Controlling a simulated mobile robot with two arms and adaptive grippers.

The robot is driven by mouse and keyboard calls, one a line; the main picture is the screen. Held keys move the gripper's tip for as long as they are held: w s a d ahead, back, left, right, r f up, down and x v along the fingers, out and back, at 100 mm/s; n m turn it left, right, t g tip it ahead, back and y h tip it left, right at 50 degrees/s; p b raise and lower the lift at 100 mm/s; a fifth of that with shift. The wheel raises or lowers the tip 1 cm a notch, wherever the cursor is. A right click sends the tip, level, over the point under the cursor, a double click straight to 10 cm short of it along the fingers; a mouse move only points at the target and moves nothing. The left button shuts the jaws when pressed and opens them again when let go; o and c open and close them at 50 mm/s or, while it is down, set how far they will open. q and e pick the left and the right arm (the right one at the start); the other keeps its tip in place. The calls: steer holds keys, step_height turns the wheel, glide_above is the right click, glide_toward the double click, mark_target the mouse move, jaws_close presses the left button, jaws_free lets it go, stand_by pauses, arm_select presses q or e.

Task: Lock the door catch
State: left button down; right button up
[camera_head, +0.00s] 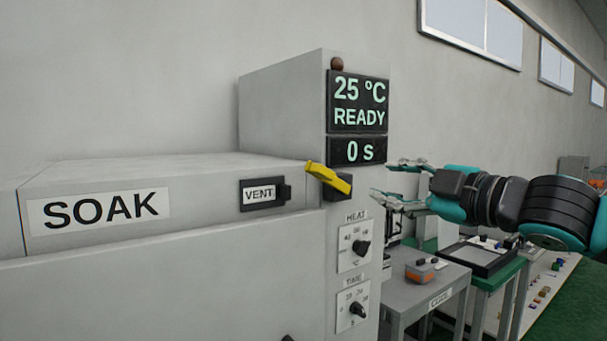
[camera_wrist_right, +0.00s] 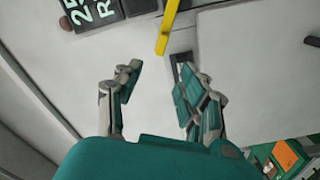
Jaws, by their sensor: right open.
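The door catch is a yellow lever (camera_head: 328,178) on a dark mount at the top right of the oven front, below the display. In the head view it slants, its left end higher than its right. The yellow lever also shows in the right wrist view (camera_wrist_right: 168,27), beyond the fingertips. My right gripper (camera_head: 385,178) is open and empty, to the right of the lever and apart from it. In the right wrist view its two fingers (camera_wrist_right: 155,85) are spread with a gap between them. My left gripper is not in view.
The oven's display (camera_head: 358,102) reads 25 °C, READY and 0 s. A VENT slider (camera_head: 263,194) sits left of the lever. HEAT (camera_head: 356,246) and TIME (camera_head: 353,304) dials are below it. A bench (camera_head: 440,284) with equipment stands behind, at the right.

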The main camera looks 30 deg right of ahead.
steer(key=p, duration=0.2)
glide_toward(328, 173)
steer(key=w+p, duration=0.2)
steer(key=w, duration=0.1)
steer(key=w+p, duration=0.3)
steer(key=w+a+p, duration=0.1)
steer(key=w+p, duration=0.1)
steer(key=w, duration=0.1)
steer(key=shift+w+r, duration=0.2)
steer(key=shift+w, duration=0.15)
steer(key=shift+w+f+p, duration=0.15)
steer(key=shift+w+p, duration=0.2)
steer(key=shift+w, duration=0.25)
steer(key=shift+c, duration=0.5)
jaws_close()
